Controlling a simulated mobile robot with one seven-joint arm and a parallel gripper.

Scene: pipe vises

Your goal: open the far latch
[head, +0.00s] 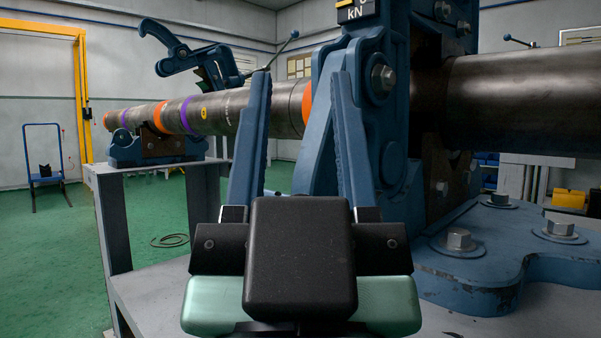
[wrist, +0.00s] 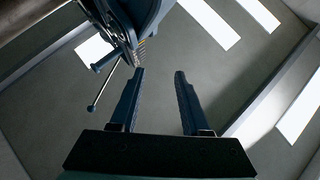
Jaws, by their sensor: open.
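The far blue pipe vise (head: 125,152) stands at the left on a grey stand. Its blue upper arm (head: 195,62) is raised and tilted above the pipe (head: 215,112). A thin lever with a ball end (head: 293,35) rises to the right of that arm. The near blue vise (head: 380,130) stands close at the right. My gripper (head: 301,75) is open and empty, fingers pointing up, in front of the pipe and left of the near vise. In the wrist view my gripper (wrist: 159,73) is right of a blue vise part (wrist: 138,18) and a ball-ended lever (wrist: 93,106), apart from the lever. I cannot tell which latch this lever works.
The near vise's bolted base (head: 480,250) takes up the lower right. A grey bench top (head: 160,300) lies below my gripper. A blue trolley (head: 45,165) and yellow door frame (head: 82,90) stand at the left. The green floor between is mostly clear.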

